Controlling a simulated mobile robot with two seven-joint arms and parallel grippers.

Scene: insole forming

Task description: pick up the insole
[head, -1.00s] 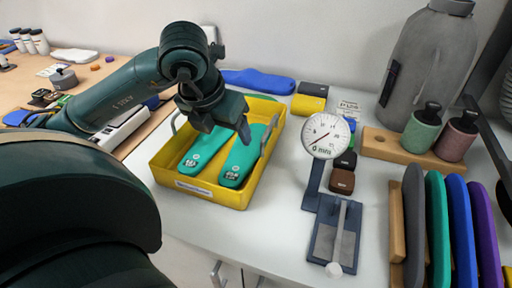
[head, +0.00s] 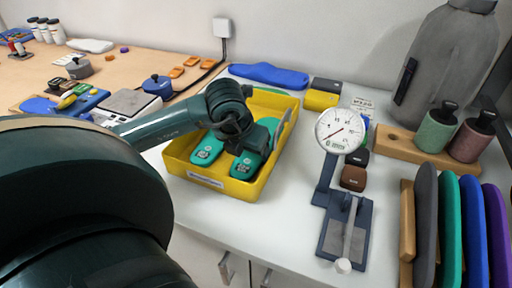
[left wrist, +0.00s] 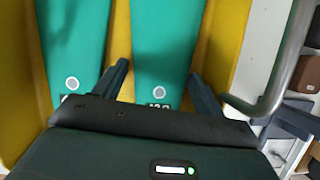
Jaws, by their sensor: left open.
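Two teal insoles lie side by side in a yellow tray (head: 262,190). The left insole (head: 206,150) and the right insole (head: 245,166) are partly covered by my left arm and gripper in the head view. My left gripper (head: 255,138) is low over the tray. In the left wrist view the open gripper (left wrist: 160,72) has one finger on each side of the right insole (left wrist: 163,40), with nothing gripped. The left insole (left wrist: 75,45) is left of the fingers. I cannot tell the fingertips' exact height. My right gripper is not in view.
The tray's metal handle (left wrist: 270,95) curves close to the right finger. A dial gauge (head: 340,131) on a stand is right of the tray. Colored insoles (head: 448,230) stand upright at the right. A blue insole (head: 268,76) lies behind the tray.

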